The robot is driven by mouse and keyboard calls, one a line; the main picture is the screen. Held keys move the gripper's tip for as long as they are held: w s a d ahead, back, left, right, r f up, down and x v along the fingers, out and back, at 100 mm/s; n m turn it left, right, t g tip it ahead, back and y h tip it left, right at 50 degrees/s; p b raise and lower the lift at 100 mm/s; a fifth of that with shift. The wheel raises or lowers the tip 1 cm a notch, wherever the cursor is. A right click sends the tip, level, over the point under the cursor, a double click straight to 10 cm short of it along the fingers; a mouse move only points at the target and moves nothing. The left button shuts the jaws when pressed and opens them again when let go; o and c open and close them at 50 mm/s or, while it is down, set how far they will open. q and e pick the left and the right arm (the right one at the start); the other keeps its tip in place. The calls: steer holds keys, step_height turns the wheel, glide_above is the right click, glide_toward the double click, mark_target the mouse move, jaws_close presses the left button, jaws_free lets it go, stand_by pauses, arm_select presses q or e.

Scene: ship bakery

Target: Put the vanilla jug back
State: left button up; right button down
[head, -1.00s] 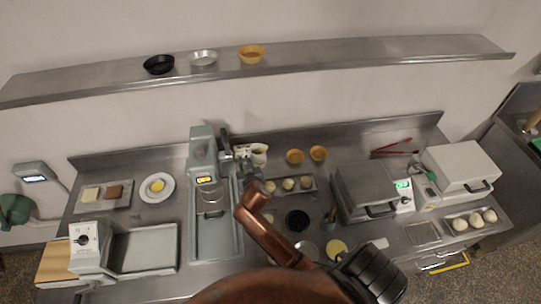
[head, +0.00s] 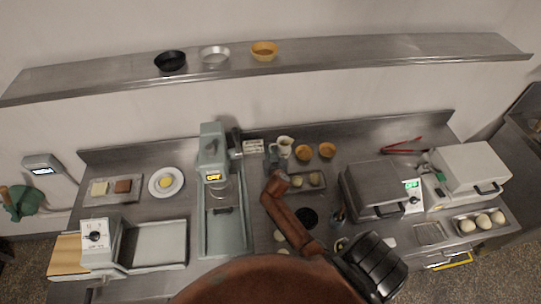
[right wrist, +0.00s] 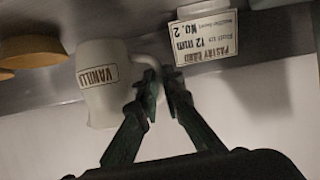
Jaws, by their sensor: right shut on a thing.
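The vanilla jug (head: 286,144) is a small white jug at the back of the counter, left of two orange cups. In the right wrist view the jug (right wrist: 104,92) shows its VANILLA label upside down. My right gripper (right wrist: 160,78) is shut on the jug's handle, at the jug's side. In the head view my right gripper (head: 271,160) is small and dark, just left of the jug. I cannot tell whether the jug's base touches the counter. My left gripper is not in view.
A white pastry label card (head: 253,146) stands just left of the jug. The orange cups (head: 303,152) are close on its right. The mixer (head: 212,150) rises further left. A tray of dough balls (head: 315,180) lies in front of the cups. A shelf (head: 360,52) runs above.

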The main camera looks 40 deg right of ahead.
steer(key=shift+f, duration=1.35)
steer(key=shift+f+b, duration=0.15)
steer(key=shift+b, duration=0.2)
steer(key=c, duration=2.1)
jaws_free()
steer(key=shift+r, duration=0.2)
steer(key=v, duration=1.2)
steer(key=shift+f, duration=0.1)
